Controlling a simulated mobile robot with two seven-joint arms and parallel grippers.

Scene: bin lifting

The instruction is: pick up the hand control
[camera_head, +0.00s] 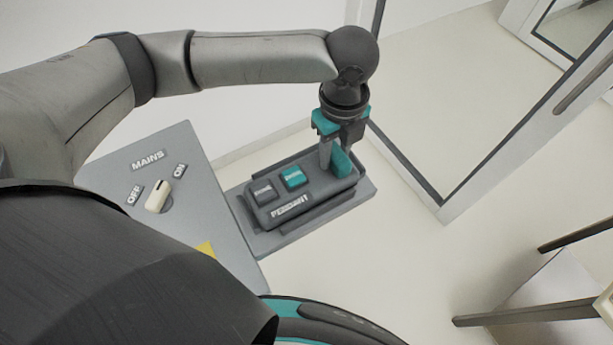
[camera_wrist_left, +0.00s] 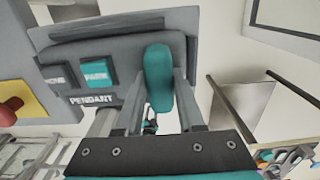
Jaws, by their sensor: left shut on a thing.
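The hand control is a dark grey box labelled PENDANT (camera_head: 272,210), with a grey button and a teal button on its top. It lies in a shallow grey holder (camera_head: 262,243) beside the mains panel. My left gripper (camera_head: 338,160) points down at the far right end of the hand control and is shut on it. The far finger is partly hidden. My right gripper is not in view.
A grey mains panel (camera_head: 190,225) with a cream switch knob (camera_head: 157,197) stands left of the holder. A door frame (camera_head: 440,212) is at the right.

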